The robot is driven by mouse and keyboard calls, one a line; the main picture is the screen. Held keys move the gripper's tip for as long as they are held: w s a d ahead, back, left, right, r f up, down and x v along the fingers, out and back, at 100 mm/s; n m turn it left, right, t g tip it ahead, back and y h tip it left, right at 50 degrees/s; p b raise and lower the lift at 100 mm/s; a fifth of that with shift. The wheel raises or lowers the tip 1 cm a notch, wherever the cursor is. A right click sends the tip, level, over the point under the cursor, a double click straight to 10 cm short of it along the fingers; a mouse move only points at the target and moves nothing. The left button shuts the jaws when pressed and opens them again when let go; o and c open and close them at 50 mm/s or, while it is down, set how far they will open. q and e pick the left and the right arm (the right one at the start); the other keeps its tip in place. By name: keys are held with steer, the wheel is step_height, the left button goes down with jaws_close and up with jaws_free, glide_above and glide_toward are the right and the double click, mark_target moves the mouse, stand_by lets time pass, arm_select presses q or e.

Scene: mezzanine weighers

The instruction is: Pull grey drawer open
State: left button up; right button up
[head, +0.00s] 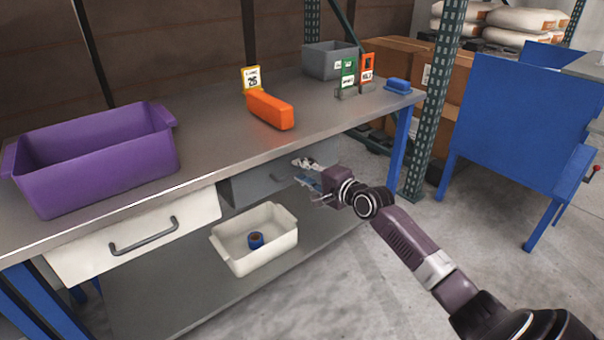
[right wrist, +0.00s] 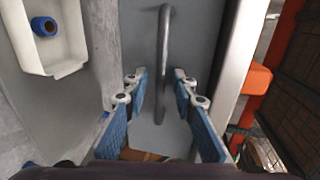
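The grey drawer (head: 252,187) sits under the bench top, right of the white drawer, and looks shut. Its bar handle (head: 277,178) shows just left of my right gripper (head: 308,174). In the right wrist view the drawer front (right wrist: 200,35) faces the camera, with the handle (right wrist: 164,60) upright in the picture. My right gripper (right wrist: 160,92) is open, its blue-padded fingers apart. The handle lies ahead, in line with the gap between them; I see no contact. My left gripper is not in view.
The white drawer (head: 85,246) is to the left. A cream bin (head: 262,262) with a blue roll (head: 256,240) stands on the lower shelf. The bench top (head: 215,150) holds a purple bin (head: 100,170) and an orange box (head: 270,111). Open floor (head: 400,260) lies in front.

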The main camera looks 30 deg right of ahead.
jaws_close()
stand_by(0.6)
